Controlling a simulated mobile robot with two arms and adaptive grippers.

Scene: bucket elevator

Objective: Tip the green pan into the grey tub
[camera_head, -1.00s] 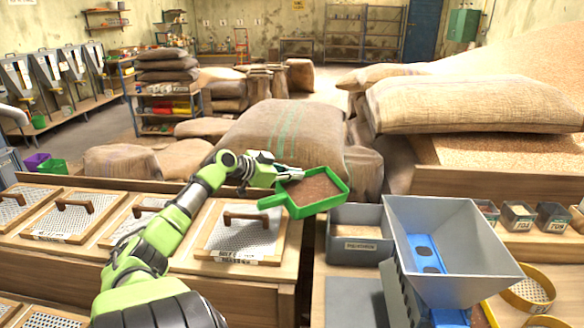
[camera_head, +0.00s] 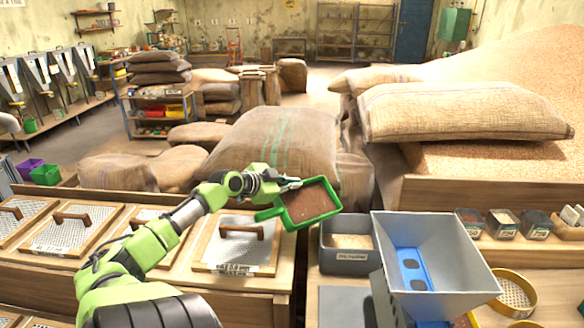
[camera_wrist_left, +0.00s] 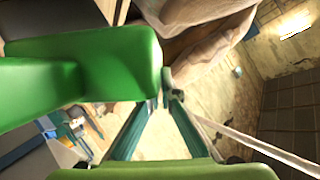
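The green pan (camera_head: 322,215) holds brown grain and is in the air, just left of and behind the grey tub. Its short handle points left. It looks tilted, with its open side partly toward me. My left gripper (camera_head: 289,184) is shut on the pan's far left edge. In the left wrist view the pan (camera_wrist_left: 90,75) fills the upper left beside the finger links. The grey tub (camera_head: 350,257) stands on the bench with a label on its front and some pale grain inside. My right gripper is not in view.
A grey hopper (camera_head: 445,255) with a blue part inside stands right of the tub. Wooden framed screens (camera_head: 237,245) with handles lie on the left bench. Small dark bins (camera_head: 502,222) and a round sieve (camera_head: 513,292) are at the right. Filled sacks (camera_head: 275,150) lie behind.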

